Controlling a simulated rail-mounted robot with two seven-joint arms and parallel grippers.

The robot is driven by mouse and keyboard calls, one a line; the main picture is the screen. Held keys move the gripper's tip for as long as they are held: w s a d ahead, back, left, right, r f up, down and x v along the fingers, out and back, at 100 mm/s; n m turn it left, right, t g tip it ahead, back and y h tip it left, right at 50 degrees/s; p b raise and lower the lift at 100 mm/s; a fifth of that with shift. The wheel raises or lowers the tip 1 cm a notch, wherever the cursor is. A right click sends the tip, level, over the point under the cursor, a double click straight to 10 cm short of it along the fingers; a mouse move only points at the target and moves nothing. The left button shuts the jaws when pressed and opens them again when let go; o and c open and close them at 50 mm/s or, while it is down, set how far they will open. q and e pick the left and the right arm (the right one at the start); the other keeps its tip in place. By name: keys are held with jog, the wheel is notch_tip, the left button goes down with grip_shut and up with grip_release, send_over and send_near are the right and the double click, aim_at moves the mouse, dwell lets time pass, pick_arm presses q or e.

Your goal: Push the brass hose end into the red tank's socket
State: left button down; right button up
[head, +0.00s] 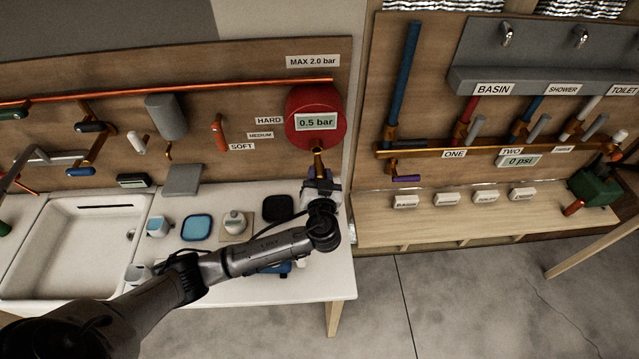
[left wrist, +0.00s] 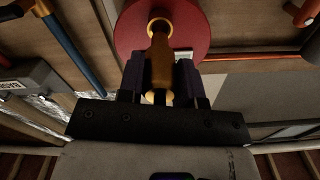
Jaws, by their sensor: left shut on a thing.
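The red tank (head: 303,105) hangs on the wooden wall panel, with a "0.5 bar" display on its front. Its underside shows in the left wrist view (left wrist: 190,22), with a brass ring-shaped socket (left wrist: 160,20). My left gripper (head: 319,176) is below the tank, shut on the brass hose end (head: 318,160). In the left wrist view the brass hose end (left wrist: 160,62) stands between the dark fingers, its tip pointing at the socket. The tip overlaps the ring there; I cannot tell how deep it sits. My right gripper is not in view.
A white counter (head: 335,275) with a sink (head: 75,250) lies below the tank. A black pad (head: 278,208) and a blue pad (head: 197,228) lie on it. A copper pipe (head: 200,90) runs left from the tank. A second panel with pipes (head: 400,90) stands at right.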

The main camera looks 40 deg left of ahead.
aim_at(318, 165)
pick_arm(q)
jog(key=shift+w+a, duration=0.25)
jog(key=shift+a, duration=0.05)
dwell(0.5)
jog(key=shift+b, duration=0.35)
dwell(0.5)
dwell(0.5)
jog(key=shift+b, duration=0.55)
dwell(0.3)
jog(key=shift+w+a+b, duration=0.4)
jog(key=shift+w+a, duration=0.05)
jog(key=shift+w, duration=0.05)
dwell(0.5)
jog(key=shift+b+x, duration=0.4)
jog(key=shift+x, duration=0.4)
